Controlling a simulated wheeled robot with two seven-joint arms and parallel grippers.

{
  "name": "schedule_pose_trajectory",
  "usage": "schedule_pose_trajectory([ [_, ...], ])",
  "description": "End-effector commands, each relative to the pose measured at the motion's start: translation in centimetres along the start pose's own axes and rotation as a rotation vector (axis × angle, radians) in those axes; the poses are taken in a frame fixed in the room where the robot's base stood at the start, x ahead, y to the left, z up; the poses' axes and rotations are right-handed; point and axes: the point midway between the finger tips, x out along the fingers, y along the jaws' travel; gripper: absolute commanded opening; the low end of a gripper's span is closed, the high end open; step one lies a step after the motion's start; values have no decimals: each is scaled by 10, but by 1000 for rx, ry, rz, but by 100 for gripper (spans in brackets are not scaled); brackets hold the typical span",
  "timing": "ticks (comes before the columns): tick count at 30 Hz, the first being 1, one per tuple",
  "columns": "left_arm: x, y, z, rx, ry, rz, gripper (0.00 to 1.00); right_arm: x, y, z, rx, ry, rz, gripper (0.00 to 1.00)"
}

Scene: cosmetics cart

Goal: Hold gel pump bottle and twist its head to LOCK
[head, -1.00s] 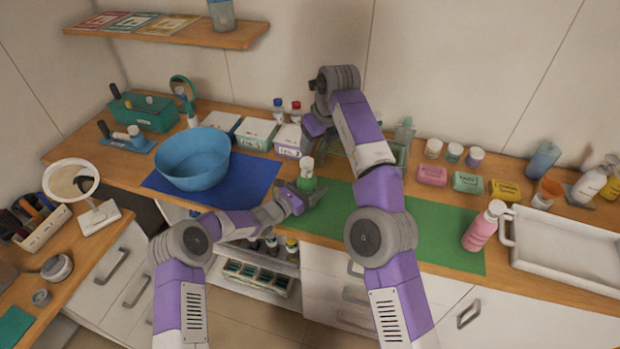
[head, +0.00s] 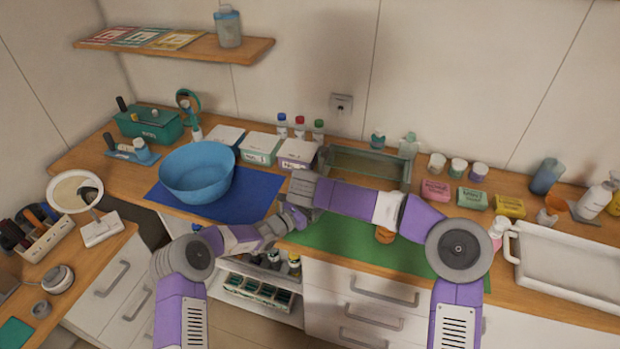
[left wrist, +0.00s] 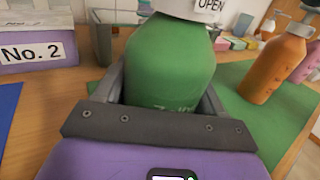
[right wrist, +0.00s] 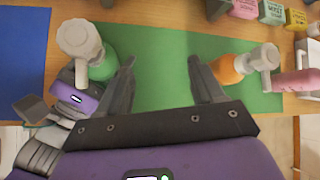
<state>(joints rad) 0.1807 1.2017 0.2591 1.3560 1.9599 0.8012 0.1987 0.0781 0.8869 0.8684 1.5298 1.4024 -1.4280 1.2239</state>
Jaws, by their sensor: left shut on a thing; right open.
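The green gel pump bottle (left wrist: 168,68) stands between the fingers of my left gripper (right wrist: 92,72), which is shut on its body. Its white head (left wrist: 192,8) carries the word OPEN in the left wrist view. In the right wrist view the white pump head (right wrist: 80,38) shows from above, at the left. My right gripper (right wrist: 160,65) is open and empty above the green mat, to the right of the green bottle and apart from it. In the head view, my right arm and wrist hide the green bottle.
An orange pump bottle (right wrist: 228,68) and a pink bottle (right wrist: 298,82) stand to the right. The green mat (right wrist: 165,50) is bare between the green and orange bottles. The blue bowl (head: 197,175), white boxes (head: 260,147) and glass tray (head: 368,163) stand around; a white tray (head: 575,262) is at right.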

Motion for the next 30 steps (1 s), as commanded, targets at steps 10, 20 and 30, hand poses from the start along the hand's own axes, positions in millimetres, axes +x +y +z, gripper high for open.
schedule_pose_trajectory([
  [10,0,0,0,0,0,0,27,-68,30,-6,156,-375,209,67],
  [20,0,0,0,0,0,0,27,-84,42,-6,206,-464,307,67],
  [30,0,0,0,0,-1,0,27,-28,58,24,207,-460,304,67],
])
